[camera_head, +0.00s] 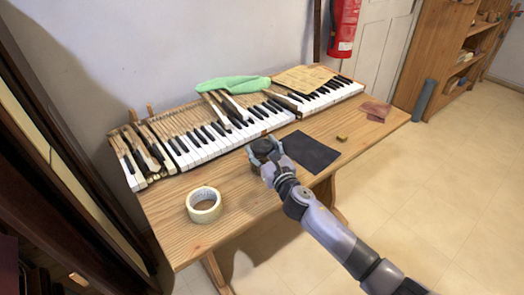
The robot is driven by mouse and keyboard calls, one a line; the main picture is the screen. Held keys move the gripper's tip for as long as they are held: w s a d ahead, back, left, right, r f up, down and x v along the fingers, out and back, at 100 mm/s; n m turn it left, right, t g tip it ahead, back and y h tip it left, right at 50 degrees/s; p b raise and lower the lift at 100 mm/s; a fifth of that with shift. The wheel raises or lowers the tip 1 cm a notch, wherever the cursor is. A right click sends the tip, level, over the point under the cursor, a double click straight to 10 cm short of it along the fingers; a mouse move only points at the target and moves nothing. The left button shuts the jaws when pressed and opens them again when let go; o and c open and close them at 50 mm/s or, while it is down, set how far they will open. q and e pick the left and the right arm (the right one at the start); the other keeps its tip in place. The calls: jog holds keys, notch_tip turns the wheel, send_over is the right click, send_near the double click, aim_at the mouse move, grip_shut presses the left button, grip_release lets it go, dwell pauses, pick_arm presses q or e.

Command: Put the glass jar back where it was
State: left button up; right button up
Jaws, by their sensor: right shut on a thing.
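My right gripper (263,152) reaches in from the lower right and is shut on the glass jar. Only the jar's dark round lid (263,145) shows clearly; the fingers and wrist hide most of its body. The jar is at the table's middle, just in front of the piano keys and left of a dark sheet. I cannot tell whether it touches the tabletop. My left gripper is not in view.
The wooden table (240,206) holds piano keyboard sections (215,140) along the wall, a green cloth (233,84), a tape roll (203,204), a black sheet (311,152), a small yellowish block (342,138) and reddish sandpaper-like pieces (376,110). The front left tabletop is mostly clear.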

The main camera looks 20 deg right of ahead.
jog(key=shift+r, duration=0.2)
jog(key=shift+f, duration=0.15)
jog(key=o, duration=1.7)
jog(key=shift+s, duration=0.15)
jog(key=s, duration=0.4)
jog(key=s+d, duration=0.1)
jog(key=s, duration=0.6)
jog(key=shift+s+d, duration=0.2)
jog(key=shift+s, duration=0.2)
